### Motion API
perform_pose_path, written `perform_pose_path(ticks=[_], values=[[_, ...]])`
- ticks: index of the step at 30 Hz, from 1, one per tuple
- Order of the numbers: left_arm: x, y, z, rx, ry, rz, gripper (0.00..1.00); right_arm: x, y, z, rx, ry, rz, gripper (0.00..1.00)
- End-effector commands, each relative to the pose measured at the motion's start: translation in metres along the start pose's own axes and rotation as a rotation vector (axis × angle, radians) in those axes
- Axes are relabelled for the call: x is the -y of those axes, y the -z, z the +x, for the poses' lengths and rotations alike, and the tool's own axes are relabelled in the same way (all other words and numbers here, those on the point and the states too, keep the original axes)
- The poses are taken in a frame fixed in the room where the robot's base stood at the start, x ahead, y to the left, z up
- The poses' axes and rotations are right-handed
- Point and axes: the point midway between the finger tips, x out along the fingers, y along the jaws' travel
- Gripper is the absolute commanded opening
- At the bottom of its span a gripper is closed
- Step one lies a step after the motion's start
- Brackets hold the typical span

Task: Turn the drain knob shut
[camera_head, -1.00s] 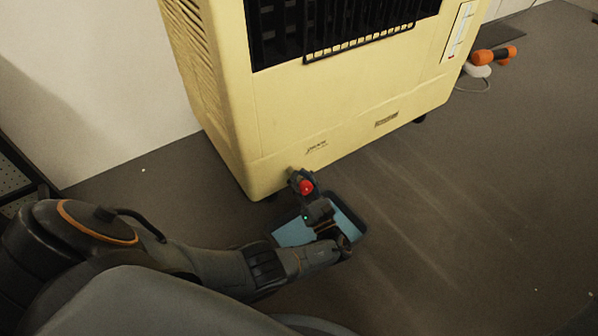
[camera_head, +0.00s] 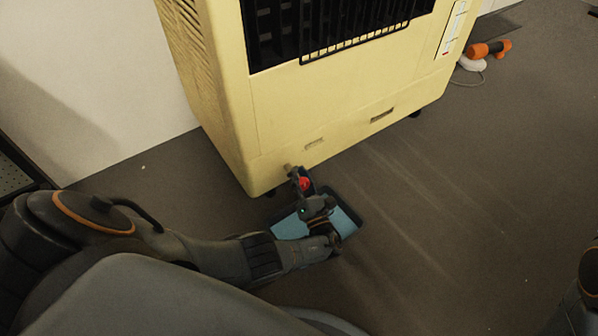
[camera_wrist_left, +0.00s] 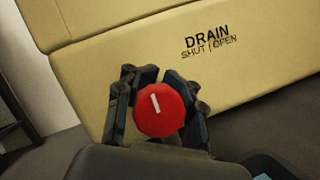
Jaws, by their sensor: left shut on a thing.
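The red drain knob (camera_head: 304,184) sits low on the front of the cream cooler (camera_head: 330,120). In the left wrist view the knob (camera_wrist_left: 158,108) shows a white mark, tilted slightly left of upright. The label DRAIN, SHUT | OPEN (camera_wrist_left: 209,42) is on the panel above and to the right of it. My left gripper (camera_head: 303,183) is shut on the knob, one finger on each side, as the left wrist view (camera_wrist_left: 158,100) shows. The far side of the knob is hidden. My right gripper is not in view.
A blue tray of water (camera_head: 348,218) with a dark rim lies on the floor below the knob, partly hidden by my left wrist. An orange tool (camera_head: 490,49) lies at the back right. The floor to the right is mostly clear.

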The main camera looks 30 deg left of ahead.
Motion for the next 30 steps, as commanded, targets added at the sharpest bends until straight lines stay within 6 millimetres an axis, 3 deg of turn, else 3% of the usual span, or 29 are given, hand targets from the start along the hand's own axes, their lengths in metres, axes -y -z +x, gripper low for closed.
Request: perform_pose_path(ticks=[3,4,7,20,30], values=[[0.0,0.003,0.001,-0.004,0.0,0.005,0.0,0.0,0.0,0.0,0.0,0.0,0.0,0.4],[0.0,0.003,0.0,-0.004,0.0,0.005,0.32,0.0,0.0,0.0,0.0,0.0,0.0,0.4],[0.0,0.003,0.0,-0.003,0.0,0.005,0.49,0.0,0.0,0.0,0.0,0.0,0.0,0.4],[-0.001,0.0,0.001,-0.001,-0.001,0.001,0.49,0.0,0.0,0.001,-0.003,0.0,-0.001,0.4],[-0.014,-0.016,0.007,0.0,-0.001,-0.002,0.49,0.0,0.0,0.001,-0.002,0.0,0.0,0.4]])
